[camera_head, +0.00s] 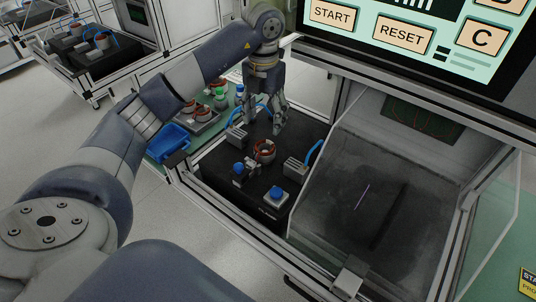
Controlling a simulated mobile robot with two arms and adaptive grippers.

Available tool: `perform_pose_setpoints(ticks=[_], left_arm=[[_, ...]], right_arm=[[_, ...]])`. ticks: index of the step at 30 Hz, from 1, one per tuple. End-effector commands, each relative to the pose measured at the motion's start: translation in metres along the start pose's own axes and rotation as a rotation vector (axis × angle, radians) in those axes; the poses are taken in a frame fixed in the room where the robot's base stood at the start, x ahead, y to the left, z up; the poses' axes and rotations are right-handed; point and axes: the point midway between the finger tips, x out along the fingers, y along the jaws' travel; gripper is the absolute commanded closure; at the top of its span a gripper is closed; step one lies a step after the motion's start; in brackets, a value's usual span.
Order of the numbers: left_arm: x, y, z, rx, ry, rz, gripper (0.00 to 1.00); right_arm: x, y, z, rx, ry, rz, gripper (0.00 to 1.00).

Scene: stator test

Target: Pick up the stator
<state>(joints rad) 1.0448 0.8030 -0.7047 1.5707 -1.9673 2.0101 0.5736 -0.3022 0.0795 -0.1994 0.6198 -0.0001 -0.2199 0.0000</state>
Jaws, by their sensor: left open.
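A stator (264,151), a ring with copper-coloured windings, sits on the black test fixture (222,187) between two grey clamp blocks. My left gripper (263,127) points down just above and behind the stator, its fingers apart and empty. I cannot tell whether a fingertip touches anything. More stators (198,109) with similar windings stand on a grey tray to the left, partly hidden by my left arm. My right gripper is not in view.
A transparent slanted cover (385,190) stands to the right, under a large screen (430,35) with START and RESET. A metal frame edges the fixture.

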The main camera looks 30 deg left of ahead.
Motion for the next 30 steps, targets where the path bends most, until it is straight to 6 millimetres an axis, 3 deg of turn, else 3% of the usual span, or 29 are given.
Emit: perform_pose_setpoints(ticks=[12,20,30], left_arm=[[0.051,-0.001,-0.002,0.000,0.003,-0.001,0.39],[0.069,-0.002,-0.006,0.002,0.004,-0.001,0.39],[0.107,-0.004,-0.010,0.000,0.001,-0.001,0.39]], right_arm=[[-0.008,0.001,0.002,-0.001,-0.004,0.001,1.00],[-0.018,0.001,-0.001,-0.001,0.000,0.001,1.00],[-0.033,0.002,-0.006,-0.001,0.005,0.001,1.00]])
